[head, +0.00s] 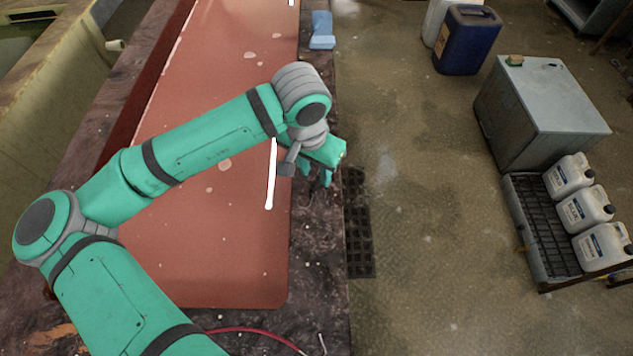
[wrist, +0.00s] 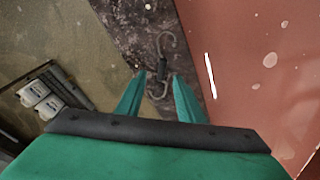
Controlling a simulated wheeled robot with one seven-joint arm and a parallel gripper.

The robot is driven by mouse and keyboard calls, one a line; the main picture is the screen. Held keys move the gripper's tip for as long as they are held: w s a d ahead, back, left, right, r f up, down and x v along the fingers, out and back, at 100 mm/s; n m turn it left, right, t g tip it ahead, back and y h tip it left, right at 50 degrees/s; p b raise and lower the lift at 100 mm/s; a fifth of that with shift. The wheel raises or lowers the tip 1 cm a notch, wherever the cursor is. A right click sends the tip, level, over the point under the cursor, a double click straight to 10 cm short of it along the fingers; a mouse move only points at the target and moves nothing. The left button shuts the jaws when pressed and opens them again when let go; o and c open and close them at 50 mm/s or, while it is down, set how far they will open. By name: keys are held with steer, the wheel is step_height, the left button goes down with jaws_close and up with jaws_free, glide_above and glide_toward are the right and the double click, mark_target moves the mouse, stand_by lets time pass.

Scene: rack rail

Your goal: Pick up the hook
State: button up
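The hook (wrist: 162,68) is an S-shaped piece of thin metal with a dark middle part. In the wrist view it lies on the dark stone strip, its middle seen between my fingertips and its ends curving beyond and below them. My gripper (wrist: 159,76) is open, its two green fingers apart with nothing held. How far the fingertips are above the hook is hard to tell. In the head view my gripper (head: 318,182) points down over the stone strip, and I cannot make out the hook clearly beside it.
A red mat (head: 230,220) covers most of the bench, with a thin white strip (head: 271,175) over it. A blue object (head: 322,30) lies at the far end. A red cable (head: 255,331) lies near.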

mark_target(316, 184)
steer(key=f, duration=0.4)
steer(key=shift+w+f, duration=0.4)
steer(key=shift+c, duration=0.7)
jaws_close()
